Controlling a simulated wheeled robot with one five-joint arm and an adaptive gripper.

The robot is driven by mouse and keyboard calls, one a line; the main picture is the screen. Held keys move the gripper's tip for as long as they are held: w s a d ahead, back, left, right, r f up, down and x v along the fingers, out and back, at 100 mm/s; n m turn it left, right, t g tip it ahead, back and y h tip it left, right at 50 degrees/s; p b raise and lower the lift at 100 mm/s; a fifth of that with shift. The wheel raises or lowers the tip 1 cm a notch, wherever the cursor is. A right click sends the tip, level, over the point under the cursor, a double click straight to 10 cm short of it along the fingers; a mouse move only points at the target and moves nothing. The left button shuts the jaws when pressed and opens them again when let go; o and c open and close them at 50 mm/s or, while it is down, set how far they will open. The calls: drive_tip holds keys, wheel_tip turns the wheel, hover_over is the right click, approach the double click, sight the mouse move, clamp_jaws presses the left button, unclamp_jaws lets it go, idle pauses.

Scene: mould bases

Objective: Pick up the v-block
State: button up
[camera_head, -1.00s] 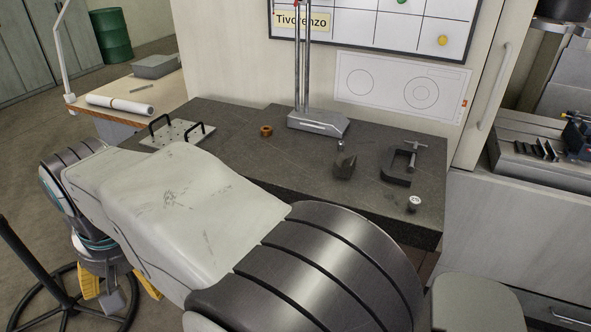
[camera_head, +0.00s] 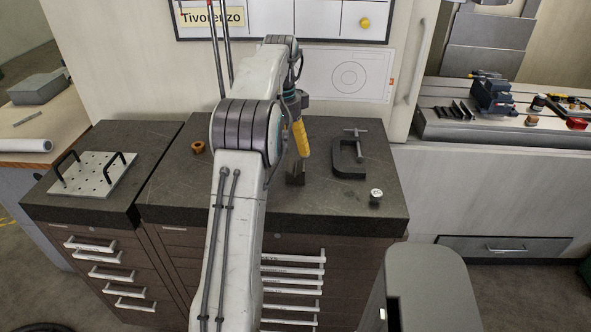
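The v-block is most likely the small dark grey block (camera_head: 296,178) on the dark stone top, right of my arm's elbow; its upper part is partly covered. My gripper (camera_head: 303,154) points down right above it, with one yellow finger showing side-on. The fingertip overlaps the block's upper edge in the picture, and I cannot tell whether they touch. The other finger is hidden, so the opening cannot be judged.
A bronze nut (camera_head: 198,147) and a perforated plate with handles (camera_head: 93,175) lie left. My arm hides the middle.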

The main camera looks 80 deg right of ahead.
sight(296, 169)
drive_tip(key=s, duration=0.2)
drive_tip(key=s+f+m, duration=0.1)
drive_tip(key=shift+d, duration=0.35)
drive_tip(key=shift+s+f, duration=0.15)
drive_tip(key=shift+f, duration=0.2)
drive_tip(key=shift+a+f+b, duration=0.15)
drive_tip(key=shift+f+b, duration=0.2)
drive_tip(key=shift+f, duration=2.85)
drive_tip(key=shift+r, duration=0.1)
drive_tip(key=c, duration=1.3)
